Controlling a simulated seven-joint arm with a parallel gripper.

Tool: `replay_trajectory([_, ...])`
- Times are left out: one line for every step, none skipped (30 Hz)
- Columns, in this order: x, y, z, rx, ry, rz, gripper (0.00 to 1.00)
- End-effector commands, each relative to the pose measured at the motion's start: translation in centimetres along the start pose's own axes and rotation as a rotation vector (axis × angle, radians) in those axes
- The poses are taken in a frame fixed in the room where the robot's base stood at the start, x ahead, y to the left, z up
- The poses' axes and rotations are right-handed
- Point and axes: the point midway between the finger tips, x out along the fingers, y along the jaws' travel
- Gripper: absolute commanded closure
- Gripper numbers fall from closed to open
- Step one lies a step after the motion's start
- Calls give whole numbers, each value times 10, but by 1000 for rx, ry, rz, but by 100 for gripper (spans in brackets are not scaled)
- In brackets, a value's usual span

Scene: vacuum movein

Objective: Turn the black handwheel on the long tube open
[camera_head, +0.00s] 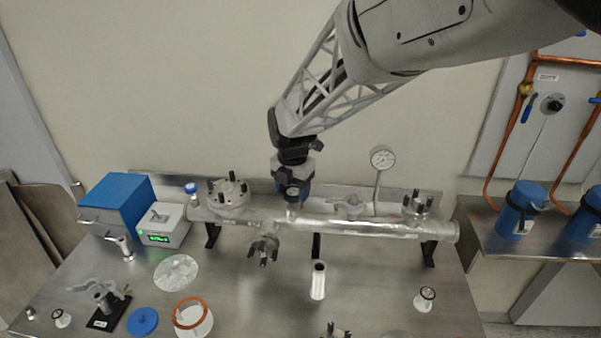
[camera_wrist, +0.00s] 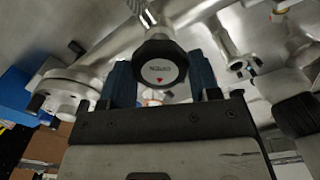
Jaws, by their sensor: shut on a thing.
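The long metal tube (camera_head: 330,220) lies across the steel bench on black supports. It also runs diagonally through the wrist view (camera_wrist: 105,55). The black handwheel (camera_wrist: 160,62) has a grey-white cap with lettering and a small red mark. It sits on a short stem on the tube and shows small in the head view (camera_head: 292,193), partly hidden by my gripper. My gripper (camera_head: 293,184) reaches down from above. In the wrist view its blue fingers (camera_wrist: 162,80) stand on either side of the handwheel, shut on it.
Bolted flanges (camera_head: 228,192) and a side port (camera_head: 264,248) stick out from the tube. A blue box (camera_head: 118,197) and a controller with green digits (camera_head: 161,226) stand left. Loose parts lie in front.

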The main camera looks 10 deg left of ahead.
Motion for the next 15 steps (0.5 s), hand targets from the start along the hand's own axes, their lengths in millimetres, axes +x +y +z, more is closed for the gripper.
replay_trajectory([0,0,0,-42,0,-1,67])
replay_trajectory([0,0,0,-70,0,-1,67])
replay_trajectory([0,0,0,-108,0,-1,67])
replay_trajectory([0,0,0,-137,0,-1,67])
replay_trajectory([0,0,0,-165,0,-1,67])
replay_trajectory([0,0,0,-202,0,0,67])
replay_trajectory([0,0,0,-231,0,0,67])
replay_trajectory([0,0,0,-258,0,0,67])
replay_trajectory([0,0,0,-294,0,0,67])
replay_trajectory([0,0,0,-321,0,0,67])
replay_trajectory([0,0,0,-346,0,0,67])
replay_trajectory([0,0,0,-378,0,0,67])
replay_trajectory([0,0,0,-401,0,0,67])
replay_trajectory([0,0,0,-423,0,0,67])
replay_trajectory([0,0,0,-450,0,0,67])
